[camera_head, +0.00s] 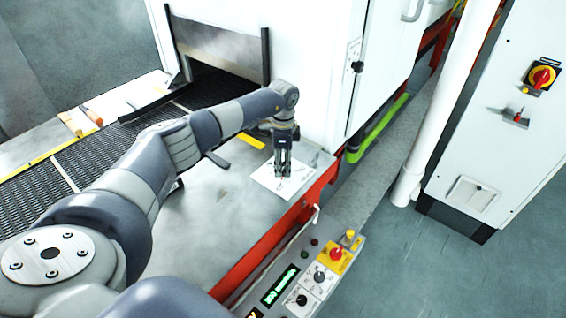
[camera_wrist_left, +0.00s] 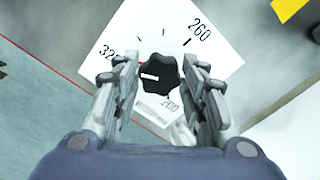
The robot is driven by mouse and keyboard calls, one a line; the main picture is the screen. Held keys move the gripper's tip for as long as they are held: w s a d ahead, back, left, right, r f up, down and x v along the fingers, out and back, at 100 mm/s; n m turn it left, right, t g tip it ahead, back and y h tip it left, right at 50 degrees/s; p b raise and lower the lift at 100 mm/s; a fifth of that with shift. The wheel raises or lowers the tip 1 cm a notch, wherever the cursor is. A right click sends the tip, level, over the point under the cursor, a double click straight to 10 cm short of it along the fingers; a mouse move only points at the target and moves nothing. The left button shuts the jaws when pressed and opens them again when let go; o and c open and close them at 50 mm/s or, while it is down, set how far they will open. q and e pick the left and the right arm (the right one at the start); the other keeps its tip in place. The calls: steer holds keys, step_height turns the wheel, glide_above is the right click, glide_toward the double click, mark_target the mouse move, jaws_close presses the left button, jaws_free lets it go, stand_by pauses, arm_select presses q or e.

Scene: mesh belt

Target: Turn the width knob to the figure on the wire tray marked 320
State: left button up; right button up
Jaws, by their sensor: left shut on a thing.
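The width knob is a black lobed knob (camera_wrist_left: 160,73) on a white square dial plate (camera_wrist_left: 215,68) in the left wrist view. The plate reads 260 at upper right, 320 at left and 200 below. A white mark lies on the knob's left part, and a small red mark shows at its left edge, on the 320 side. My left gripper (camera_wrist_left: 160,82) is shut on the knob, one finger on each side. In the head view the left gripper (camera_head: 283,176) points down onto the plate (camera_head: 268,180). I make out no wire tray marked 320. My right gripper is not in view.
A dark mesh belt (camera_head: 40,178) runs into the machine opening at the back left. A control panel (camera_head: 300,280) with a red button stands in front of the red rail (camera_head: 235,270). Bare metal table (camera_head: 215,205) lies left of the plate. A white pipe (camera_head: 450,90) stands right.

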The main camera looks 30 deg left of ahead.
mark_target(283, 166)
arm_select(q)
steer(key=o, duration=1.1)
steer(key=shift+c, duration=0.2)
step_height(283, 166, up, 12)
